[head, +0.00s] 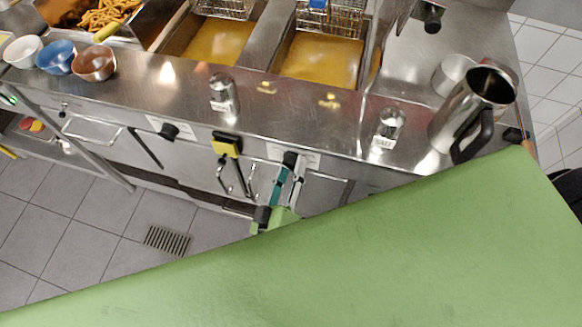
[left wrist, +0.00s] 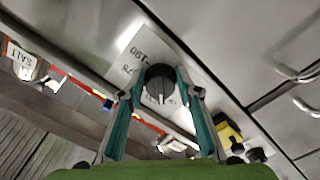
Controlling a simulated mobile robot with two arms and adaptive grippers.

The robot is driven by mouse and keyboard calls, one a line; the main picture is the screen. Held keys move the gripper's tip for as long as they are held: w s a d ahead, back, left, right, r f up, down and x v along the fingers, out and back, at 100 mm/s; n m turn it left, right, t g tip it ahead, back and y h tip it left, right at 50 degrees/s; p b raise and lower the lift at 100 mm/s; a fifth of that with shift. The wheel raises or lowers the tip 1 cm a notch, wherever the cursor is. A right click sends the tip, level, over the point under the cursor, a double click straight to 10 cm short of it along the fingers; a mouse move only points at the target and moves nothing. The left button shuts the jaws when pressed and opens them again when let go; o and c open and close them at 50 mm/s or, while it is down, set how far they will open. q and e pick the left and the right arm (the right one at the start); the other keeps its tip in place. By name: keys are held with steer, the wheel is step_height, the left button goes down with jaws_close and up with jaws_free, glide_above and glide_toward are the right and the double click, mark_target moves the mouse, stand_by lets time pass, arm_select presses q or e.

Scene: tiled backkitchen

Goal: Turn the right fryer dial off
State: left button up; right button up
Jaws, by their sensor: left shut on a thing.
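The right fryer dial (head: 290,159) is a black knob on the steel front panel, below the right oil vat. In the left wrist view the dial (left wrist: 160,78) sits between the two teal fingers, on a pale printed label. My left gripper (head: 284,176) is at the dial, shut on it, with a finger on each side. The label's print is partly covered, so I cannot read the setting. The left fryer dial (head: 169,130) is a similar black knob further left. My right gripper is not in view.
My green arm covers the lower right of the head view. A yellow and black item (head: 227,145) is on the panel left of the dial. Salt shakers (head: 223,95) and a steel jug (head: 474,110) stand on the counter (head: 300,113) above. Fryer baskets (head: 330,20) sit behind.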

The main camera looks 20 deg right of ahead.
arm_select(q)
steer(key=shift+r+n, duration=0.1)
steer(key=shift+n, duration=1.2)
steer(key=o, duration=1.1)
steer(key=shift+o, duration=0.2)
steer(key=v, duration=1.2)
